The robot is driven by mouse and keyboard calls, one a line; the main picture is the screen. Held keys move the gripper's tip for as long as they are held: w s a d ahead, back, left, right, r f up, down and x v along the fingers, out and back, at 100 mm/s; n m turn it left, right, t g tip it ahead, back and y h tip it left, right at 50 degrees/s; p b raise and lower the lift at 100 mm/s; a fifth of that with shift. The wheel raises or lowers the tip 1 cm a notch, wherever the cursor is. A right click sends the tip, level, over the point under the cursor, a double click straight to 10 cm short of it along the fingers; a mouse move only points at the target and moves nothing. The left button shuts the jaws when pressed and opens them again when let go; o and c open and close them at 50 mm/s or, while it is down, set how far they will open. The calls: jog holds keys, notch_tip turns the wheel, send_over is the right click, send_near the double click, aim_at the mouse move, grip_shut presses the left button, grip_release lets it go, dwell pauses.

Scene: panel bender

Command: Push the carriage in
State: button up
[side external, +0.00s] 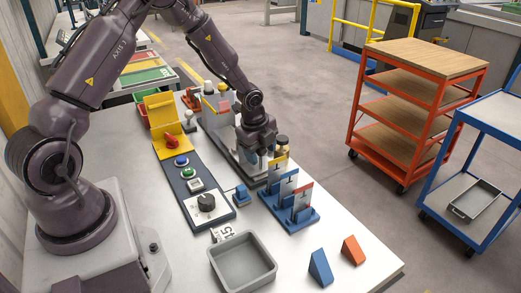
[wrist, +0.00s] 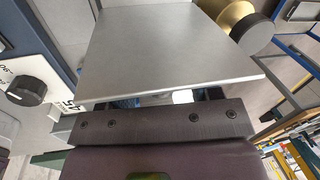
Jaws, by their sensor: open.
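The panel bender (side external: 222,135) stands on the table, a pale grey machine with a flat bed and upright parts at its back. My gripper (side external: 266,158) points down over its near right end, close to a dark knob with a brass neck (side external: 281,142). My gripper is open, and I see nothing held in it. In the wrist view, a flat grey metal plate (wrist: 170,50) fills the middle, and the brass and black knob (wrist: 243,25) is at its upper right. I cannot tell which part is the carriage, or whether my gripper touches it. My fingertips are mostly hidden.
A control panel (side external: 194,180) with a dial (side external: 206,202), buttons and a yellow box (side external: 165,120) lies left of the machine. A blue rack (side external: 290,208) with upright plates stands close in front. A grey tray (side external: 242,262) and blue and orange wedges (side external: 320,267) sit nearer.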

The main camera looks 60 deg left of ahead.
grip_shut()
jog(key=a, duration=0.8)
jog(key=shift+a+r, duration=0.1)
jog(key=shift+a, duration=0.1)
grip_release()
notch_tip(320, 180, up, 13)
jog(key=s, duration=0.2)
jog(key=shift+s+d, duration=0.2)
jog(key=shift+d, duration=0.1)
jog(key=shift+f, duration=0.2)
jog(key=shift+c, duration=0.4)
